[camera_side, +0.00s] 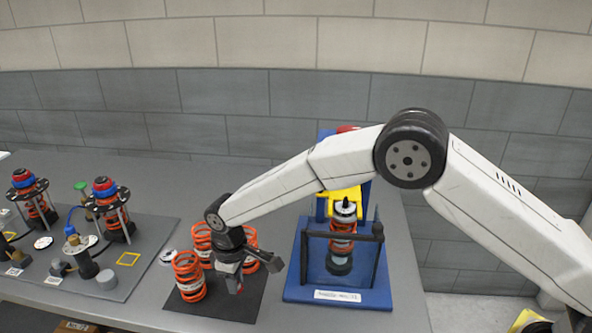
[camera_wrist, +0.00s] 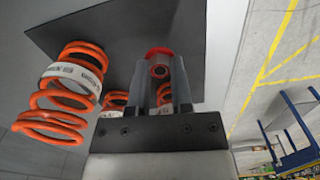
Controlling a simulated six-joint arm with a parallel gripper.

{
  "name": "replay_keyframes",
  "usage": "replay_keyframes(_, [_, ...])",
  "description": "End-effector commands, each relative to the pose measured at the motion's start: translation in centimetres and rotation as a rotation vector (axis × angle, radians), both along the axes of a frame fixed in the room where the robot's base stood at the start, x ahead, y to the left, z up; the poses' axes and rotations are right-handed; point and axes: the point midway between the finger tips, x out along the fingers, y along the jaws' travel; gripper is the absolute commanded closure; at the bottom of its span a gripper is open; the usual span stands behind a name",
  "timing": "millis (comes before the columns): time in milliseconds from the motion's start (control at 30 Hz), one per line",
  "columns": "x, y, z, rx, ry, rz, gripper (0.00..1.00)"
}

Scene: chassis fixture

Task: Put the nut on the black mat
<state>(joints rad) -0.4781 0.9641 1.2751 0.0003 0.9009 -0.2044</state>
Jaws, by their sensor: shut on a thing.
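My gripper (camera_side: 234,283) points down over the black mat (camera_side: 222,309) in the side view. In the wrist view my gripper (camera_wrist: 160,72) is shut on a red nut (camera_wrist: 158,53), a ring with a dark hole, held between the fingertips. In the side view only a small red patch of the nut (camera_side: 239,288) shows at the fingertips. The mat (camera_wrist: 115,28) also lies beyond the fingers in the wrist view. I cannot tell whether the nut touches the mat.
Orange springs stand on the mat close around my gripper, one at its left (camera_side: 188,277) and one at its right (camera_side: 252,263). A blue fixture (camera_side: 335,287) holding a spring assembly stands right of the mat. A grey board (camera_side: 110,285) with assemblies lies left. The mat's front is clear.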

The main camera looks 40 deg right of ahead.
Motion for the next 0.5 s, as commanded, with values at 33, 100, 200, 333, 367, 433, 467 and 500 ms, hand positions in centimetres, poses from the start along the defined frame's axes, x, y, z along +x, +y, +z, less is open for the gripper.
replay_keyframes(33, [0.0,0.0,0.0,0.000,0.000,0.000,1.00])
replay_keyframes(100, [0.1,0.0,-0.1,0.000,0.000,0.000,1.00])
replay_keyframes(200, [0.3,0.1,-0.4,0.000,0.000,0.000,1.00])
replay_keyframes(333, [0.4,0.2,-1.8,-0.001,0.003,0.000,1.00])
replay_keyframes(367, [0.4,0.2,-2.1,-0.001,0.003,0.000,1.00])
replay_keyframes(433, [0.5,0.2,-2.9,-0.001,0.002,0.000,1.00])
replay_keyframes(467, [0.5,0.2,-3.1,-0.001,0.001,0.000,1.00])
replay_keyframes(500, [0.5,0.2,-3.4,-0.001,0.001,0.000,1.00])
